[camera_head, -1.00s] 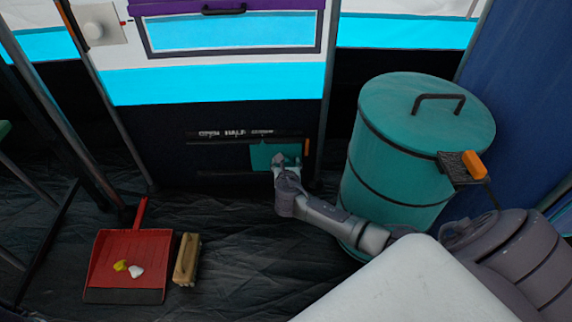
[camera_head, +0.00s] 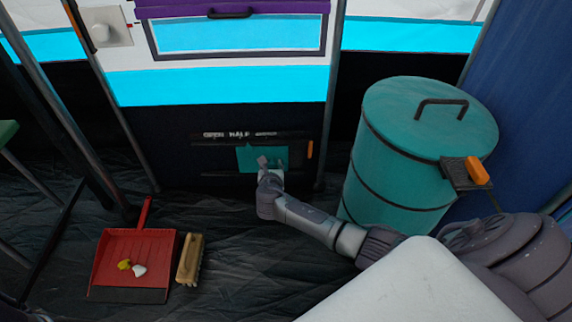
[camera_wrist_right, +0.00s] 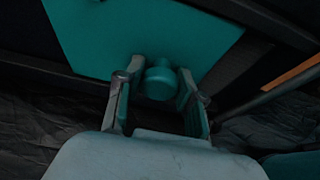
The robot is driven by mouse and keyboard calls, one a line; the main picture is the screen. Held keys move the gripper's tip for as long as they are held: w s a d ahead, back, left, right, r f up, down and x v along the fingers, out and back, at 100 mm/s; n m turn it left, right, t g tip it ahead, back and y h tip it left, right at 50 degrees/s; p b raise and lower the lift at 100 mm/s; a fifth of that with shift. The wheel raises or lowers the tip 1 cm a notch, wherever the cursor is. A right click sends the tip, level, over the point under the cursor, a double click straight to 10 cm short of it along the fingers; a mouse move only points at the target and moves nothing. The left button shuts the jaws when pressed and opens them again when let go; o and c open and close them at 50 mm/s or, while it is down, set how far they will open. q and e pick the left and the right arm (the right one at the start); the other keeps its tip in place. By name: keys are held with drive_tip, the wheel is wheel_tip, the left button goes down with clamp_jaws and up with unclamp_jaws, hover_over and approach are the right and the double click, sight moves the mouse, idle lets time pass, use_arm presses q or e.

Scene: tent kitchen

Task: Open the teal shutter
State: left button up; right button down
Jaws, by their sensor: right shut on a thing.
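The teal shutter (camera_head: 248,158) is a flat plate on dark horizontal rails low on the black wall panel. It sits around the middle of the rails, under small white lettering that seems to read OPEN at the left and HALF in the middle. In the right wrist view the shutter (camera_wrist_right: 110,35) fills the top, with a round teal knob (camera_wrist_right: 159,80) on its face. My right gripper (camera_head: 270,166) has its fingers on either side of this knob and is shut on it; the gripper (camera_wrist_right: 162,92) partly hides the knob's sides. My left gripper is not in view.
An orange block (camera_head: 309,149) marks the right end of the rails. A teal barrel (camera_head: 398,170) with a handled lid stands right, close to my arm. A red dustpan (camera_head: 130,255) and a brush (camera_head: 190,260) lie on the floor at left.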

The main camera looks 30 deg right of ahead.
sight(239, 162)
drive_tip(key=w+a, duration=0.1)
drive_tip(key=a, duration=0.2)
drive_tip(key=w+a+b, duration=0.1)
drive_tip(key=w+a, duration=0.3)
drive_tip(key=a, duration=0.1)
drive_tip(key=shift+w+a, duration=0.2)
drive_tip(key=shift+a, duration=0.15)
drive_tip(key=shift+w+a+r, duration=0.1)
drive_tip(key=shift+w+a, duration=0.05)
drive_tip(key=shift+a, duration=0.1)
drive_tip(key=c, duration=0.7)
unclamp_jaws()
drive_tip(key=shift+w+a, duration=0.1)
drive_tip(key=shift+a, duration=0.05)
drive_tip(key=v, duration=1.2)
